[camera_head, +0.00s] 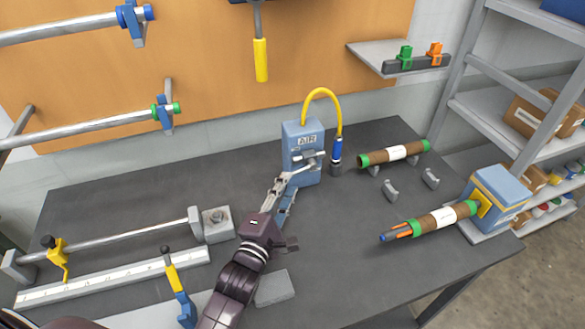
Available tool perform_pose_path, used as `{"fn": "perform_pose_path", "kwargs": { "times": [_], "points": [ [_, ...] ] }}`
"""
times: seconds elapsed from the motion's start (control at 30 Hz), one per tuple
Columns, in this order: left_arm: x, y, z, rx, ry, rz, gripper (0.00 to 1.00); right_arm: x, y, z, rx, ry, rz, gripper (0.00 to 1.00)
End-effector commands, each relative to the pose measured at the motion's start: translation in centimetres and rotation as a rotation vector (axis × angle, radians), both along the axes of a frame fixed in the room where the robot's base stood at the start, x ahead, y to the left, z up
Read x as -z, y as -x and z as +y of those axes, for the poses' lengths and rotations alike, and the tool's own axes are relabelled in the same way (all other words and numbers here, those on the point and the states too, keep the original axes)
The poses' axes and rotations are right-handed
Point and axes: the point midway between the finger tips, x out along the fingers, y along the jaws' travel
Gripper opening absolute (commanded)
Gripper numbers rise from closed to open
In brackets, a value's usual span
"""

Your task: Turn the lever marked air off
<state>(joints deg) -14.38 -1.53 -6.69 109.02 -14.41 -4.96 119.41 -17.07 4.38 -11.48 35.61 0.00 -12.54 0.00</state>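A blue box marked AIR (296,142) stands upright at the back middle of the dark table. A yellow hose loops from its top to a blue fitting on its right. A pale metal lever (311,156) shows on the box front, below the label. My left gripper (287,184) reaches up to the box from the front, with its fingers at the lower left of the lever. The fingers overlap the box in the picture, and I cannot tell whether they touch the lever or are closed on it. My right gripper does not show.
A long bar fixture with a scale (110,277) lies at the left of the table (335,232). A roll on cradles (396,152) and a blue block holding another roll (497,188) are at the right. A grey block (274,288) lies beside my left arm.

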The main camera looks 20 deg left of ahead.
Motion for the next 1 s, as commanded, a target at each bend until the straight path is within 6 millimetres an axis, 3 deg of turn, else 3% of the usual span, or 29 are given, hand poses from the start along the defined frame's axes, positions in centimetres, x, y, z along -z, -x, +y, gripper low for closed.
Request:
{"fn": "perform_pose_path", "kwargs": {
  "times": [0.13,0.3,0.7,0.93,1.0],
  "points": [
    [-0.3,-2.6,-0.2,-0.001,-0.001,-0.002,0.27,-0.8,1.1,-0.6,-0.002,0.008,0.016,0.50],
    [-0.2,-4.5,-0.3,-0.001,0.000,-0.001,0.27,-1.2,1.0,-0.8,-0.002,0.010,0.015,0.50],
    [0.0,-5.2,-0.4,-0.001,0.000,0.000,0.27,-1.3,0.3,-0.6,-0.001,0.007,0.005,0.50],
    [0.0,-5.2,-0.4,-0.001,0.000,0.000,0.01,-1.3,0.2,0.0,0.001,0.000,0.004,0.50],
    [0.0,-5.2,-0.4,-0.001,0.000,0.000,0.00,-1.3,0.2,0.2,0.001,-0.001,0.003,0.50]
  ]
}}
